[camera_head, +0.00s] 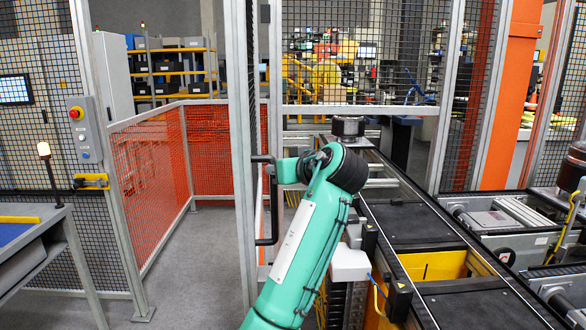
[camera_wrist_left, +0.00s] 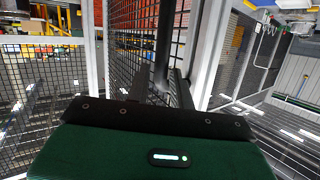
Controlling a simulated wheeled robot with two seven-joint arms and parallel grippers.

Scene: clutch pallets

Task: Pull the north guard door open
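The north guard door (camera_head: 240,120) is a grey-framed mesh panel, seen nearly edge-on, with an open gap on its left. Its black upright handle (camera_head: 262,215) is on the panel's lower half. My left arm rises from the bottom, and its gripper (camera_head: 273,170) meets the handle near its upper part; the fingers are small and partly hidden there. In the left wrist view the black handle bar (camera_wrist_left: 164,45) runs down between the two dark fingers of my gripper (camera_wrist_left: 160,88), which look closed on it. My right gripper is out of view.
A post with a control box (camera_head: 84,128) and red button stands left of the gap. An orange mesh fence (camera_head: 150,185) lies behind, with clear grey floor (camera_head: 190,270) in the opening. A conveyor (camera_head: 420,225) lies close right of my arm. A table (camera_head: 35,245) is at far left.

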